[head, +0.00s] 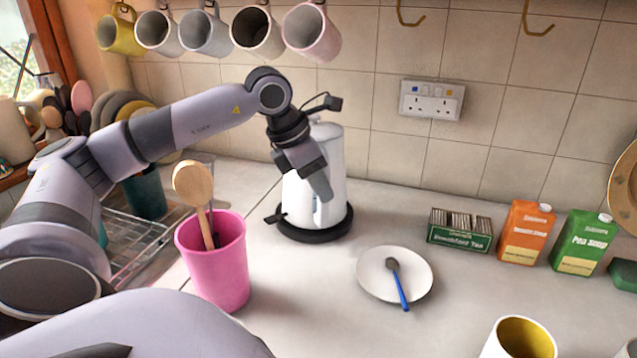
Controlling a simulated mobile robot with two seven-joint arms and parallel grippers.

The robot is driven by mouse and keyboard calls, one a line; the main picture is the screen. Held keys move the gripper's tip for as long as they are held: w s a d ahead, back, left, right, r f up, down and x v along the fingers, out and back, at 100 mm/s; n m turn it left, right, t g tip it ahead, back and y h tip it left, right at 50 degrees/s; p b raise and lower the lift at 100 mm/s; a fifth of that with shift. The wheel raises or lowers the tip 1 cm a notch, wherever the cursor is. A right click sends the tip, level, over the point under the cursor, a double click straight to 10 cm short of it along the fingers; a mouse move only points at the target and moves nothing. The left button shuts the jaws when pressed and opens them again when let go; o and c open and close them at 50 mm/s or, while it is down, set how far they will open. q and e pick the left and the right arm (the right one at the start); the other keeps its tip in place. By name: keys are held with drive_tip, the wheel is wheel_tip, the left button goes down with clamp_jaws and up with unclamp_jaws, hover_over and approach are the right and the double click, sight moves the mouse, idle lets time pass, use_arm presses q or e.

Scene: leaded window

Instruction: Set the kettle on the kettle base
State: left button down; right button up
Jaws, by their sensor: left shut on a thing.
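The white kettle (338,180) is upright on the worktop near the tiled wall. Directly under it is the round black kettle base (315,235), with a small dark tab sticking out at its left. No gap shows between kettle and base, but I cannot tell whether the kettle is fully seated. My left gripper (316,180) is in front of the kettle, pointing down, and is shut on it. The gripper hides the handle and part of the body. My right gripper is not in view.
A pink tumbler (222,275) with wooden utensils stands left of the kettle, close to my left arm. A white plate (375,280) with a blue-handled spoon lies to the right. Mugs (257,33) hang above. Tea and soup cartons (526,233) stand farther right.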

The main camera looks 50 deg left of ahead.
use_arm(q)
drive_tip(key=shift+f+b, duration=0.25)
drive_tip(key=shift+b, duration=0.2)
drive_tip(key=c, duration=1.1)
unclamp_jaws()
drive_tip(key=shift+c, duration=0.2)
drive_tip(key=shift+s+f, duration=0.1)
drive_tip(key=shift+f, duration=0.25)
drive_tip(key=shift+p+v, duration=1.65)
drive_tip(key=shift+v, duration=4)
